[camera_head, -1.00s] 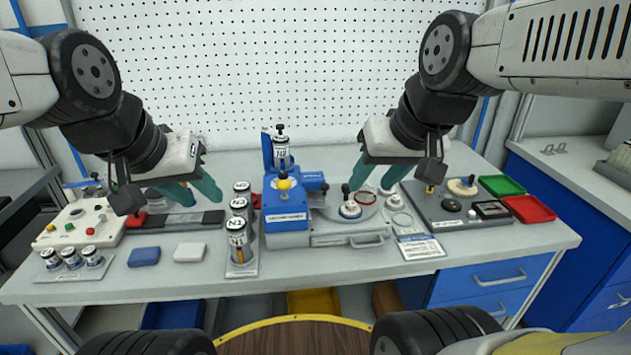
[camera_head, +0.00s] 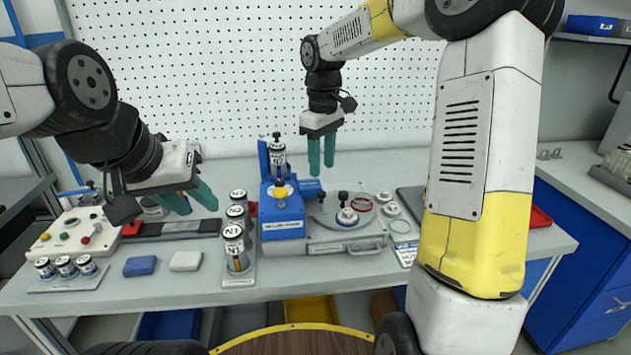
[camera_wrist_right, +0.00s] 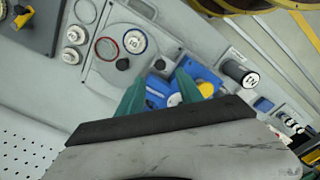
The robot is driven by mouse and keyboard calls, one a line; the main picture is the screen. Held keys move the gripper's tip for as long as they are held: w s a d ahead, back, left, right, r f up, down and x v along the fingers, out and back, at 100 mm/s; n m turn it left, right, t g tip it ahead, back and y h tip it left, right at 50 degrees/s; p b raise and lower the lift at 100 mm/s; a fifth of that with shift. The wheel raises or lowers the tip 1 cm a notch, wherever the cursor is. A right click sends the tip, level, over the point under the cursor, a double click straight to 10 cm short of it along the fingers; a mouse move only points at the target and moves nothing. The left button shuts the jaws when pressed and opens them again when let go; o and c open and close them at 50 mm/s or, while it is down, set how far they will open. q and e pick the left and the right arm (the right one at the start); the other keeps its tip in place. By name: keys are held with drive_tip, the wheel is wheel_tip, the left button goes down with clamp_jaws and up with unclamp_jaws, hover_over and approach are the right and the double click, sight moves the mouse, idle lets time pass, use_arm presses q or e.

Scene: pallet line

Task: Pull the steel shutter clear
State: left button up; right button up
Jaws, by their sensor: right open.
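The blue fixture (camera_head: 283,212) stands mid-bench with a labelled canister (camera_head: 277,160) in its upright and a yellow knob on top. A grey metal base with a drawer-like handle (camera_head: 368,249) adjoins it on the right. A small black knob (camera_head: 321,195) stands beside the blue body; I cannot tell for sure which part is the steel shutter. My right gripper (camera_head: 322,171) is open and empty, pointing down above the fixture's right side. In the right wrist view its fingers (camera_wrist_right: 158,86) frame the blue body (camera_wrist_right: 160,92). My left gripper (camera_head: 197,208) is open and empty over the bench's left side.
A rack of canisters (camera_head: 235,238) stands left of the fixture. Blue (camera_head: 140,265) and white (camera_head: 186,261) blocks lie further left, near a control box (camera_head: 78,230). A red ring (camera_head: 361,203) lies right.

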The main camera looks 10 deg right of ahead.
sight(322, 192)
wheel_tip(322, 192, down, 8)
drive_tip(key=shift+r, duration=0.25)
clamp_jaws()
drive_tip(key=shift+r, duration=0.1)
idle(1.4)
